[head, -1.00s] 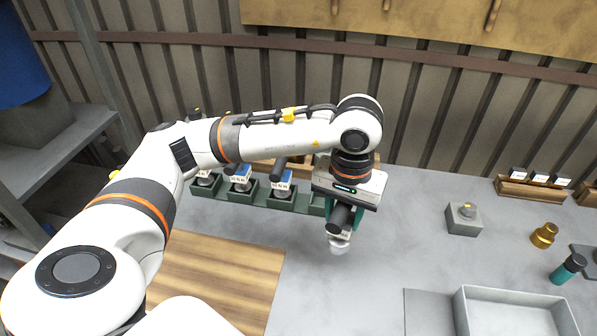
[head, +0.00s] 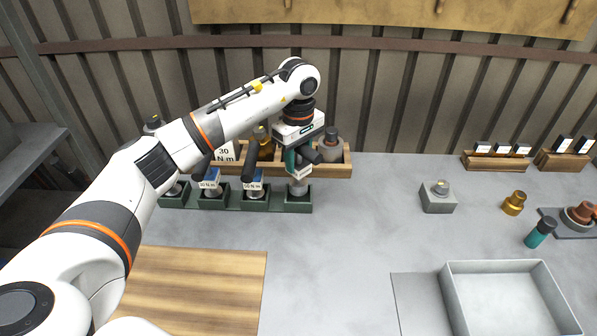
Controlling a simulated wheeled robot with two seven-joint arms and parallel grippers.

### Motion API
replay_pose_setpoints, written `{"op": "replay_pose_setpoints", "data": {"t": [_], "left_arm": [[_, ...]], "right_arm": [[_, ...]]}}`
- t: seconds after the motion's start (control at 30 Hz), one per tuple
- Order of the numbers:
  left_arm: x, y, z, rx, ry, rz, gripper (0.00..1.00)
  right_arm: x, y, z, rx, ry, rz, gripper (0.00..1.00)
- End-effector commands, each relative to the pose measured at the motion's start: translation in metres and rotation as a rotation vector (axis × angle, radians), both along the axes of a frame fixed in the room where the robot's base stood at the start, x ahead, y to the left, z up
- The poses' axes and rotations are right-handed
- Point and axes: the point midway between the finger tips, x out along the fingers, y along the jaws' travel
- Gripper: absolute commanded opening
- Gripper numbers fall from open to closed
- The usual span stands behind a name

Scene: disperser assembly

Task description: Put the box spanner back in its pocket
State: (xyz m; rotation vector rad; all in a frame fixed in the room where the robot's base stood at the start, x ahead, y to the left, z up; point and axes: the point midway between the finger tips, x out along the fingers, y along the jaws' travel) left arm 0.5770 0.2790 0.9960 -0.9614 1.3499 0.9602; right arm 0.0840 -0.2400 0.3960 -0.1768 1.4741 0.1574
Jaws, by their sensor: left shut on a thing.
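My left gripper (head: 298,165) is shut on a tool with a black handle, a pale label and a silvery round lower end, which I take to be the box spanner (head: 298,187). The gripper hides part of it. It is roughly upright at the rightmost pocket (head: 298,207) of the dark green pocket row. Its lower end overlaps the pocket's opening; I cannot tell whether it touches the bottom. Similar black-handled, labelled tools (head: 253,186) stand in the other pockets to the left. My right gripper is not in view.
A wooden board (head: 210,285) lies in front. A grey block (head: 437,198), brass part (head: 514,203), teal-and-black piece (head: 540,233) and grey tray (head: 510,268) are right. The middle bench is clear.

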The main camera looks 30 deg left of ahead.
Motion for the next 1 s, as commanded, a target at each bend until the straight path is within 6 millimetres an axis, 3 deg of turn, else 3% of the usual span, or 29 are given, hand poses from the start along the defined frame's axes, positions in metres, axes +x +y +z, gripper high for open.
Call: {"op": "replay_pose_setpoints", "data": {"t": [0.4, 0.77, 0.8, 0.9, 1.0], "left_arm": [[0.0, 0.0, -0.039, -0.001, -0.002, -0.002, 0.03], [0.0, 0.0, -0.044, -0.001, -0.004, -0.002, 0.03], [0.0, 0.0, -0.044, 0.0, -0.001, -0.002, 0.46], [0.0, 0.0, -0.044, 0.0, -0.001, -0.002, 0.61], [0.0, 0.0, -0.044, 0.0, -0.001, -0.002, 0.61]], "right_arm": [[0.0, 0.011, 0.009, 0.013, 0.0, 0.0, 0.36], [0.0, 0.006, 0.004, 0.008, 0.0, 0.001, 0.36], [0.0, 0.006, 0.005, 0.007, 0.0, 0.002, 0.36], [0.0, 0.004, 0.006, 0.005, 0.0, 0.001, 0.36], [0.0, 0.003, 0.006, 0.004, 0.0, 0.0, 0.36]]}}
